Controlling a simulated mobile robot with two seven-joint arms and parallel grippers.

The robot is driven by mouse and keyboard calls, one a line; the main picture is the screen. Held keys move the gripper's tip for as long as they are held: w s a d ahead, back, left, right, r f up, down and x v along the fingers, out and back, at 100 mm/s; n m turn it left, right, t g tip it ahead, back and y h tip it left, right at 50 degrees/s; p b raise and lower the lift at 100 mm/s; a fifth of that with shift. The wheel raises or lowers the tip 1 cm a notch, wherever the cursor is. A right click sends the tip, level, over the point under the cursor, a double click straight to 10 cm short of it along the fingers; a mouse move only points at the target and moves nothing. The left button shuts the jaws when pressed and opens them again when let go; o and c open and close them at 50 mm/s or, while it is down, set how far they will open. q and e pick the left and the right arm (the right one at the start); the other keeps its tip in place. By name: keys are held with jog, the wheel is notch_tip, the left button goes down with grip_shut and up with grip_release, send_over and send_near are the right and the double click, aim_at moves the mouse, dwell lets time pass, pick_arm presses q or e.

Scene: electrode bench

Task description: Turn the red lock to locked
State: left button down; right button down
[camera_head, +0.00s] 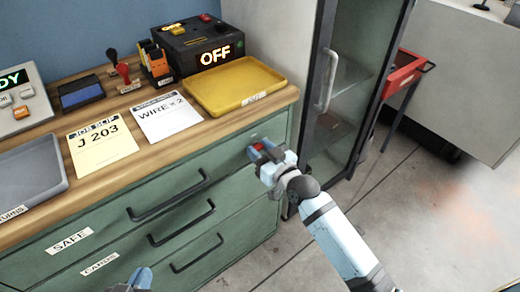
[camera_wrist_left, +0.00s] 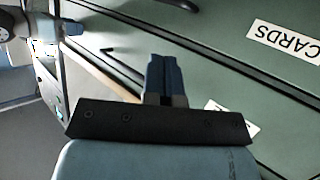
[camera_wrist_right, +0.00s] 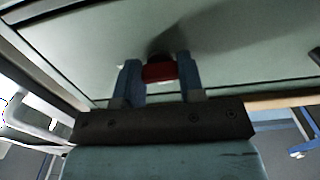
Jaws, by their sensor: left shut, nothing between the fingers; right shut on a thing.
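The red lock (camera_head: 258,147) is on the upper right of the green cabinet front, near the top drawer labelled SAFE (camera_head: 70,241). My right gripper (camera_head: 262,153) is shut on it. The right wrist view shows the red lock (camera_wrist_right: 159,72) between the two blue fingers, against the green front. The fingers hide part of the lock, and I cannot read its turn position. My left gripper (camera_head: 141,279) is low at the bottom edge of the head view, in front of the drawers. Its fingers (camera_wrist_left: 162,75) are together and empty in the left wrist view.
Drawer handles (camera_head: 170,197) stick out from the cabinet. On the wooden top are a yellow tray (camera_head: 228,103), a black box reading OFF (camera_head: 201,40), two paper cards and a grey tray (camera_head: 28,172). A glass-door cabinet (camera_head: 345,80) stands close right of my right gripper.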

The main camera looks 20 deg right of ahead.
jog(key=shift+r+p, duration=0.2)
jog(key=shift+p, duration=0.4)
jog(key=shift+f+n+p, duration=0.15)
jog(key=shift+n+p, duration=0.2)
jog(key=shift+n, duration=0.15)
jog(key=c, duration=0.7)
grip_release()
pick_arm(q)
jog(key=shift+s+a+f+g+y, duration=0.3)
jog(key=shift+s+a+f+g, duration=0.15)
jog(key=shift+a+f, duration=0.1)
pick_arm(e)
jog(key=shift+s+d, duration=0.2)
jog(key=shift+s, duration=0.35)
pick_arm(q)
jog(key=shift+s+a+f+p, duration=0.15)
jog(key=shift+f+p, duration=0.05)
jog(key=shift+p, duration=0.8)
pick_arm(e)
jog(key=v, duration=1.2)
jog(key=shift+s+d, duration=0.1)
jog(key=shift+s, duration=0.2)
